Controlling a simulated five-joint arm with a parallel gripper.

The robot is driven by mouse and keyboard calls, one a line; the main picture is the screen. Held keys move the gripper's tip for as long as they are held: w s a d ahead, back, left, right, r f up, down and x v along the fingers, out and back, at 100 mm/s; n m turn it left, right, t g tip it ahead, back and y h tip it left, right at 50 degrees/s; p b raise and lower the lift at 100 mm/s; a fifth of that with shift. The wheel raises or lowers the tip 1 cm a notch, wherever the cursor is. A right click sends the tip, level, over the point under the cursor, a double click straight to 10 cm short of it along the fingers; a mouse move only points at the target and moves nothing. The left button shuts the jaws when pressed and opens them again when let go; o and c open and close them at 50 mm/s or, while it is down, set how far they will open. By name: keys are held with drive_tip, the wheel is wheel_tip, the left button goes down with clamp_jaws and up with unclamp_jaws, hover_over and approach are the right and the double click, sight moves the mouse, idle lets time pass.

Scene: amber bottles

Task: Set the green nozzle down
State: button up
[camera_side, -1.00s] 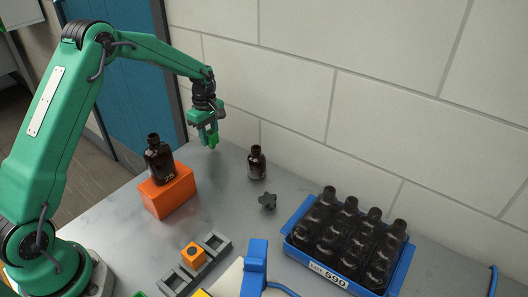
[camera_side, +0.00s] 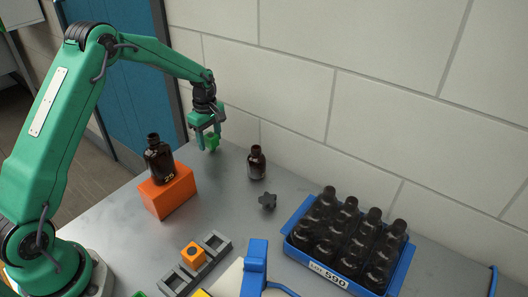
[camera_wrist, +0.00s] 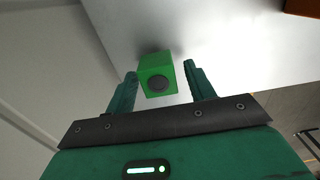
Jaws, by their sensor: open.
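The green nozzle (camera_wrist: 157,68) is a small green block with a dark round hole in its near face. It stands on the grey table near the back edge, and in the side view it shows small between the fingers (camera_side: 213,142). My gripper (camera_wrist: 160,88) is open around it, with a finger on either side and a visible gap to each. In the side view my gripper (camera_side: 208,145) points down at the table's far left corner.
An amber bottle (camera_side: 159,160) stands on an orange block (camera_side: 167,191). A blue crate (camera_side: 291,245) holds several bottles. An orange nozzle (camera_side: 193,254) sits in a grey rack (camera_side: 215,243). The wall is close behind.

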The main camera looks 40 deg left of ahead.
sight(209, 136)
drive_tip(key=shift+r, duration=0.15)
wheel_tip(209, 136, up, 12)
idle(0.6)
idle(0.5)
drive_tip(key=s+d+r+m+t, duration=0.1)
drive_tip(key=s+d+r+m, duration=0.25)
drive_tip(key=s+r, duration=0.3)
drive_tip(key=s+d+r+m+t, duration=0.2)
drive_tip(key=s+d+r+m, duration=0.1)
drive_tip(key=s+r+m, duration=0.4)
drive_tip(key=s+d+f+m+t, duration=0.1)
drive_tip(key=s+d+m, duration=0.1)
drive_tip(key=s, duration=0.6)
drive_tip(key=s+d+f+m+t, duration=0.1)
drive_tip(key=s+d+f+m, duration=0.1)
drive_tip(key=s+m, duration=0.3)
drive_tip(key=s, duration=0.4)
drive_tip(key=shift+t, duration=0.3)
